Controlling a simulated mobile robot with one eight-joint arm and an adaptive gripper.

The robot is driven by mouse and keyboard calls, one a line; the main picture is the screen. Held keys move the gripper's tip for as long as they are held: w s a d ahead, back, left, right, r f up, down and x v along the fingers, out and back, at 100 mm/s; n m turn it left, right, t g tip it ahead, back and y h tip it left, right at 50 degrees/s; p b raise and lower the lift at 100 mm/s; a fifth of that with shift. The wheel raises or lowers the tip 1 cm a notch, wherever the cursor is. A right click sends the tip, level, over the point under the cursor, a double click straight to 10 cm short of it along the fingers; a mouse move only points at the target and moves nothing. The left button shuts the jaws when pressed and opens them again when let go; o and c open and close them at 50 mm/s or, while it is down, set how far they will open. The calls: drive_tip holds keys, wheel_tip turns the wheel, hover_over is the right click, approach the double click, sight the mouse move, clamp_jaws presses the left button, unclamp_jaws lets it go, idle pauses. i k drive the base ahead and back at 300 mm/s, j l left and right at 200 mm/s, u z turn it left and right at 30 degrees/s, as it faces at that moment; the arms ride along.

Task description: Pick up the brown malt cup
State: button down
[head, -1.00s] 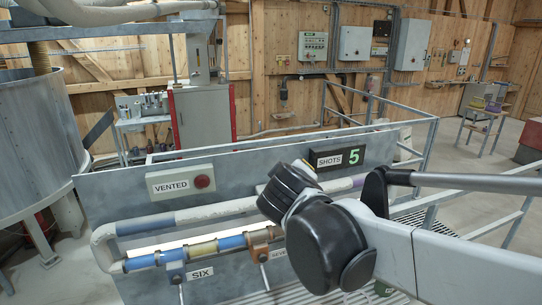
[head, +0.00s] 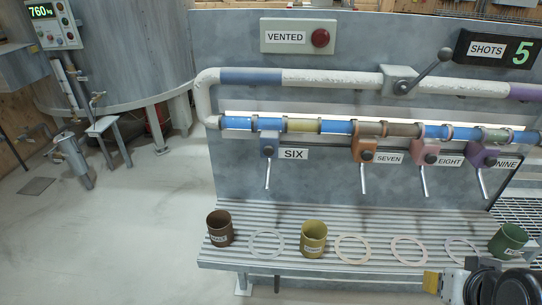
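The brown malt cup (head: 220,229) stands upright at the left end of the slatted grey bench (head: 330,219). It is dark brown, open at the top and has a small label too small to read surely. Nothing touches it. Part of my arm shows in the bottom right corner, with what looks like my gripper (head: 440,284) at its left end, low near the bench's front edge. It is far to the right of the brown cup. Its fingers cannot be made out, so whether it is open or shut is unclear.
A yellow cup (head: 313,238) and a green cup (head: 508,241) stand farther right on the bench, with several pale rings (head: 352,249) between. Valve levers (head: 363,178) hang from the pipe above. The floor (head: 130,240) left of the bench is clear.

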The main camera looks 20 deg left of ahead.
sight(219, 222)
drive_tip(key=k+u, duration=0.2)
drive_tip(key=u, duration=1.25)
